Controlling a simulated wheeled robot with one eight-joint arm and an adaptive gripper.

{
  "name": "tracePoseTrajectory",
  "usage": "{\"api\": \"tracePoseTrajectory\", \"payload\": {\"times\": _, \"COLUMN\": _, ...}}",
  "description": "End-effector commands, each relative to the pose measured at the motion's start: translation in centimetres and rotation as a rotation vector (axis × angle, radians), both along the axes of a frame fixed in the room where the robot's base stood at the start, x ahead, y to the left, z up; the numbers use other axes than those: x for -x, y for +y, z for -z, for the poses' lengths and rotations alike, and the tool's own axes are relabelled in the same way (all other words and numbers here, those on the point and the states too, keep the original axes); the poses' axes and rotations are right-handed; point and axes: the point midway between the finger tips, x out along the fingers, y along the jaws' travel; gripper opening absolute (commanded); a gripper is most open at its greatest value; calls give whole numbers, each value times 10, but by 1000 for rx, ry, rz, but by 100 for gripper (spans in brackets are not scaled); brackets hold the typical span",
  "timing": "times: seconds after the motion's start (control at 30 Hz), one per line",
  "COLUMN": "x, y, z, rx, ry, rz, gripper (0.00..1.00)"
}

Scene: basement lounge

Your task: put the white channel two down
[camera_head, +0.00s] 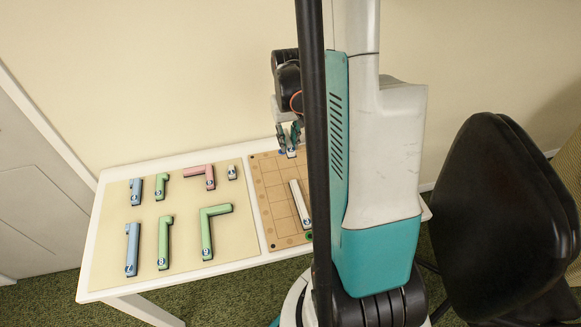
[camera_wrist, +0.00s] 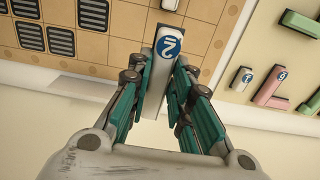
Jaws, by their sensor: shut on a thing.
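The white channel two (camera_wrist: 165,65) is a slim white piece with a blue round label marked 2. My gripper (camera_wrist: 158,85) is shut on it, with a teal finger on each side. In the head view the channel (camera_head: 291,152) shows below my gripper (camera_head: 289,138) at the far edge of the tan gridded board (camera_head: 265,183). The board also shows in the wrist view (camera_wrist: 115,50). I cannot tell whether the channel touches the board. My arm hides the board's right part in the head view.
A long white piece (camera_head: 299,203) lies on the board. A beige mat (camera_head: 110,225) to the left holds several numbered pieces, among them a pink one (camera_head: 209,177), a small white one (camera_head: 232,172) and a large green one (camera_head: 206,232). A black chair (camera_head: 500,220) stands at right.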

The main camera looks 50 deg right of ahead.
Motion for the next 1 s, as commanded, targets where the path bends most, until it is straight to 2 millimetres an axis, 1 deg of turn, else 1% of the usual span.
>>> {"api": "tracePoseTrajectory", "payload": {"times": 0.03, "x": -1, "y": 0, "z": 18, "rx": 0, "ry": 0, "rz": 0, "gripper": 0}}
{"api": "tracePoseTrajectory", "payload": {"times": 0.1, "x": 0, "y": 0, "z": 34, "rx": 0, "ry": 0, "rz": 0, "gripper": 0}}
{"api": "tracePoseTrajectory", "payload": {"times": 0.23, "x": 0, "y": 0, "z": 56, "rx": 0, "ry": 0, "rz": 0, "gripper": 0}}
{"api": "tracePoseTrajectory", "payload": {"times": 0.3, "x": 0, "y": 0, "z": 63, "rx": 0, "ry": 0, "rz": 0, "gripper": 0}}
{"api": "tracePoseTrajectory", "payload": {"times": 0.47, "x": 0, "y": 0, "z": 70, "rx": 0, "ry": 0, "rz": 0, "gripper": 0}}
{"api": "tracePoseTrajectory", "payload": {"times": 0.53, "x": 0, "y": 0, "z": 76, "rx": 0, "ry": 0, "rz": 0, "gripper": 0}}
{"api": "tracePoseTrajectory", "payload": {"times": 0.7, "x": 0, "y": 0, "z": 102, "rx": 0, "ry": 0, "rz": 0, "gripper": 0}}
{"api": "tracePoseTrajectory", "payload": {"times": 0.77, "x": 0, "y": 0, "z": 108, "rx": 0, "ry": 0, "rz": 0, "gripper": 0}}
{"api": "tracePoseTrajectory", "payload": {"times": 0.83, "x": 0, "y": 0, "z": 111, "rx": 0, "ry": 0, "rz": 0, "gripper": 0}}
{"api": "tracePoseTrajectory", "payload": {"times": 1.0, "x": 0, "y": 0, "z": 109, "rx": 0, "ry": 0, "rz": 0, "gripper": 0}}
